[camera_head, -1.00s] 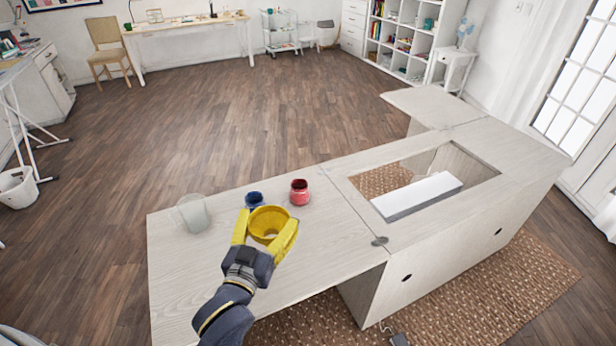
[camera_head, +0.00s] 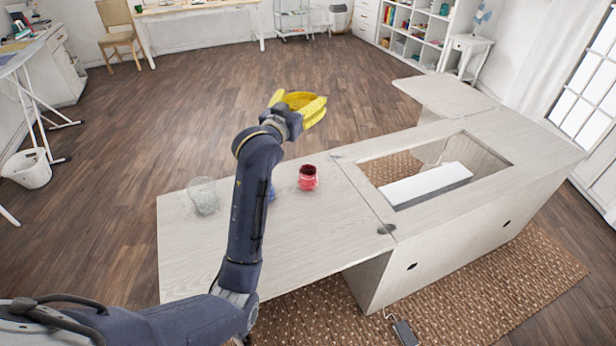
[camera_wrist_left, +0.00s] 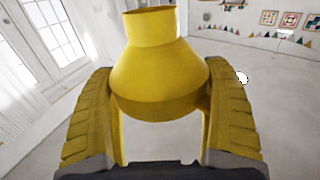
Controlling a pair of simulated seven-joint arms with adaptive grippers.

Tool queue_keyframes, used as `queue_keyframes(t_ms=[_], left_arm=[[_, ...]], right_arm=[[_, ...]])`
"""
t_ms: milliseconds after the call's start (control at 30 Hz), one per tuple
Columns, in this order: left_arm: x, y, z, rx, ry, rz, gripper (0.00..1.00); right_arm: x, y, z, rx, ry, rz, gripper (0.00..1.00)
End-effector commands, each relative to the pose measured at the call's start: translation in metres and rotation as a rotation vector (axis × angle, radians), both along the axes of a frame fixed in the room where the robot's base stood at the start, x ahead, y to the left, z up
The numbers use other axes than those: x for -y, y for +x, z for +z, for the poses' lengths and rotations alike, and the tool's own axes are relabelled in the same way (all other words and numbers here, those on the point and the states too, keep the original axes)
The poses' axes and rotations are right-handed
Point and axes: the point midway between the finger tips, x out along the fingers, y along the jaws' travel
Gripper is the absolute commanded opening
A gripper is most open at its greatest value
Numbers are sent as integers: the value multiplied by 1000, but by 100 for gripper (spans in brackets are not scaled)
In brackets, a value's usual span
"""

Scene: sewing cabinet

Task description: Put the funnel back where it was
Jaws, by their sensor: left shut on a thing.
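The yellow funnel (camera_wrist_left: 160,75) is between the fingers of my left gripper (camera_head: 302,112), which is shut on it. In the left wrist view its narrow neck points to the top of the picture and its wide body sits between the two yellow fingers. In the head view the gripper is raised, showing beyond the far edge of the pale wooden table (camera_head: 190,270); the funnel is hard to tell apart from the fingers there. My right gripper is not in view.
A clear glass (camera_head: 203,197) and a red jar (camera_head: 308,179) stand on the table. A blue jar (camera_head: 271,192) is mostly hidden behind my left arm. The sewing cabinet's opening (camera_head: 400,165) with a white block (camera_head: 428,184) lies to the right. The table's front left is bare.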

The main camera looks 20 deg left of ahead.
Motion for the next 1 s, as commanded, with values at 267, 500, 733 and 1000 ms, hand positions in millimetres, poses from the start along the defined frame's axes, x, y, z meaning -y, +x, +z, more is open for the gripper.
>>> queue_keyframes(t_ms=[267, 500, 733, 1000], left_arm=[[-8, 59, -27, -7, -1, -50, 61], [-4, 69, -59, -2, 0, -81, 61], [-2, 69, -63, 0, 0, -91, 61], [-2, 69, -66, -1, 0, -91, 61]], right_arm=[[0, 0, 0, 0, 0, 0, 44], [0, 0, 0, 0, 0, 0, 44], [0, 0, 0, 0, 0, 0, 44], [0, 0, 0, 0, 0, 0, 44]])
